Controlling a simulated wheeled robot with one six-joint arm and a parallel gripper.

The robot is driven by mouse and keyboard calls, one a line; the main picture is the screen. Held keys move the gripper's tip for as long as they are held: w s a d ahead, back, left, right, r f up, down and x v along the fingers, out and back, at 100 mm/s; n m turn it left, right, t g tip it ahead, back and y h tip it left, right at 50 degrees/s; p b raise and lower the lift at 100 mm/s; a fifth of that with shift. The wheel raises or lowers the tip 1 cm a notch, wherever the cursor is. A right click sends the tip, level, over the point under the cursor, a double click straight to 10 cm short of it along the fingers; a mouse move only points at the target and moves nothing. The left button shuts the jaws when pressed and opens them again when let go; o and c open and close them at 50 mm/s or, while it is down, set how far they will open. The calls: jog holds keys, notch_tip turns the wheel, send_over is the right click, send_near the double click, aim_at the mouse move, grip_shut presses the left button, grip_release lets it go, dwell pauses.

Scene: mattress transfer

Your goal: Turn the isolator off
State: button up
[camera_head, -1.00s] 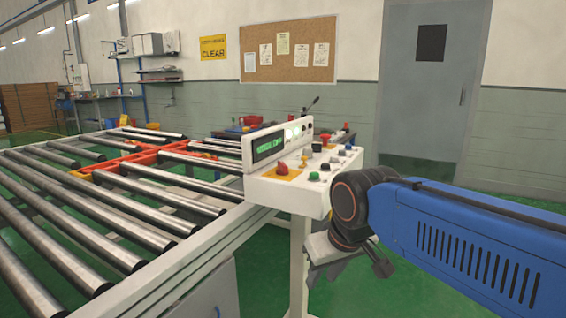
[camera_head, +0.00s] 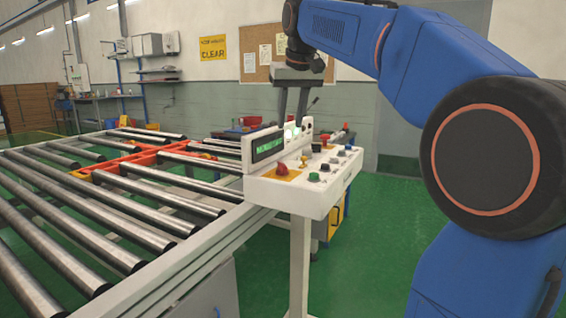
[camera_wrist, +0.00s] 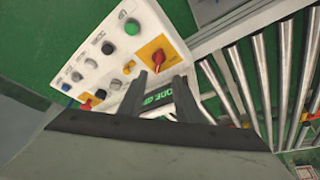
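The red rotary isolator knob on a yellow plate (camera_head: 281,169) sits at the left end of the white control panel (camera_head: 318,185). In the wrist view the red knob (camera_wrist: 157,58) lies just beyond my fingertips, between their lines. My gripper (camera_head: 291,118) points down above the back of the panel, near its display, apart from the knob. In the wrist view my gripper (camera_wrist: 160,76) shows two dark fingers with a gap between them, open and empty.
The green-lit display box (camera_head: 266,146) stands up along the panel's back edge. A roller conveyor (camera_head: 110,200) runs at the left. The green floor is clear in front of the panel's right side.

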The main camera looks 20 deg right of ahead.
jog(key=w, duration=0.1)
send_near(283, 164)
jog(key=x, duration=0.9)
jog(key=shift+r, duration=0.1)
jog(key=shift+c, duration=0.3)
grip_shut()
